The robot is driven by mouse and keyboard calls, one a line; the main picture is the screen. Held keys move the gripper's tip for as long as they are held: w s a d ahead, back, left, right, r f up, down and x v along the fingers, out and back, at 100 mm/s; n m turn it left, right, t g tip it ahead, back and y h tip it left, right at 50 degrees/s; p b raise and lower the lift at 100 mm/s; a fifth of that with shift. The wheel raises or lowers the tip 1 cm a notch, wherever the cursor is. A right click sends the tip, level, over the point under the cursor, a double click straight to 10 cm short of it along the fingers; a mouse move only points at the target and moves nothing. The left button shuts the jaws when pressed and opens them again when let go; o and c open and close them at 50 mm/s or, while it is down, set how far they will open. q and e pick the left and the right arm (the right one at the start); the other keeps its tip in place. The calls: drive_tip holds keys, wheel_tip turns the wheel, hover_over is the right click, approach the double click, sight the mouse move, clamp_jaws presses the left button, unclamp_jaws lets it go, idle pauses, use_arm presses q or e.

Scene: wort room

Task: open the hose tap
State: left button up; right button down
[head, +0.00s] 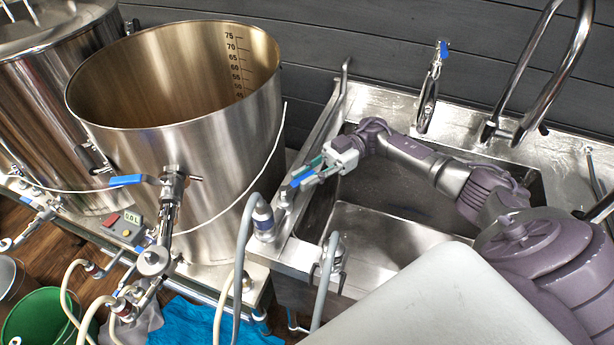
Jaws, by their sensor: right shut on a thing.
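The hose tap (285,197) is a small metal fitting on the left rim of the sink, with a blue lever (299,180). A grey hose (240,265) with a dark blue collar (262,212) runs down beside it. My right gripper (308,175) is over the sink's left edge, shut on the blue lever, its fingers partly covering it. The lever's exact angle is hard to tell behind the fingers. My left gripper is not in view.
A tall steel kettle (210,130) with a blue-handled valve (165,182) stands left of the sink. The sink basin (420,205) is empty beneath my right arm. A curved faucet (540,70) and another blue-topped tap (430,90) stand behind.

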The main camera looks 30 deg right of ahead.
drive_tip(key=c, duration=1.1)
unclamp_jaws()
